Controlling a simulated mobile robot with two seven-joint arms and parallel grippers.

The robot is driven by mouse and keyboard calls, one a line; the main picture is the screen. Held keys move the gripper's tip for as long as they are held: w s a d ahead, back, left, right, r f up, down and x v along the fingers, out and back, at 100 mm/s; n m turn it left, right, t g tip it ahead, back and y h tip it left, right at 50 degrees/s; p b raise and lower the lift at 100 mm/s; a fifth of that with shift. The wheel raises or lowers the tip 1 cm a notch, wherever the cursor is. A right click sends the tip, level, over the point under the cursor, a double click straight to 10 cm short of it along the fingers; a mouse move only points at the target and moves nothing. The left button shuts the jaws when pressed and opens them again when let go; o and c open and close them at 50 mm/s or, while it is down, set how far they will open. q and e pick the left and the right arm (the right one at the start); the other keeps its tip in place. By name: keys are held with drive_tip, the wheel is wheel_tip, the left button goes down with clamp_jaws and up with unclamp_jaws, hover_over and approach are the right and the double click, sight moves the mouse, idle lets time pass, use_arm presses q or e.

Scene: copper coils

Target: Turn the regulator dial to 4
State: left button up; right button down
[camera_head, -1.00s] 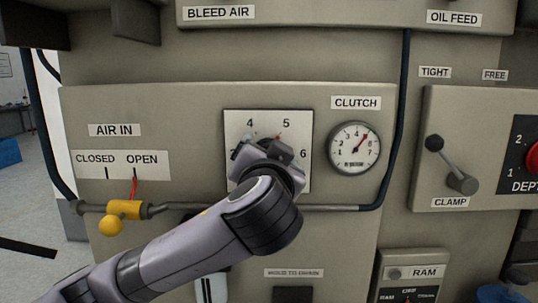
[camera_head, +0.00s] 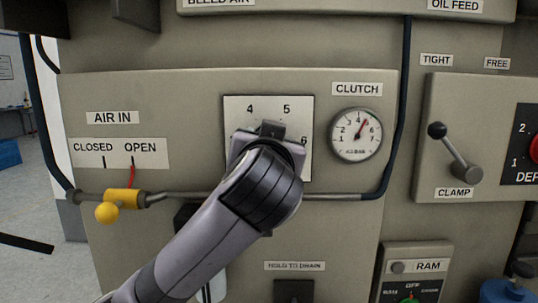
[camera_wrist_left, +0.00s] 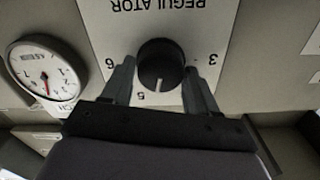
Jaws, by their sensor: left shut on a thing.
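The regulator dial (camera_wrist_left: 160,64) is a round black knob on a white plate (camera_head: 234,108). In the left wrist view it appears upside down, with its white mark between the 5 and the finger on the side of the 3. My left gripper (camera_wrist_left: 160,72) is shut on the dial, one finger on each side. In the head view my left wrist covers the dial. My right gripper is not in view.
The clutch gauge (camera_head: 356,135) is right of the plate, its needle pointing up and right. A yellow air valve (camera_head: 122,199) and a pipe (camera_head: 335,197) are left and below. The clamp lever (camera_head: 455,152) is farther right.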

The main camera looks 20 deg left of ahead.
use_arm(q)
drive_tip(key=shift+a+n+b, duration=0.15)
drive_tip(key=shift+n+b, duration=1.55)
drive_tip(key=shift+n, duration=2.5)
drive_tip(key=o, duration=1)
drive_tip(key=shift+s, duration=0.1)
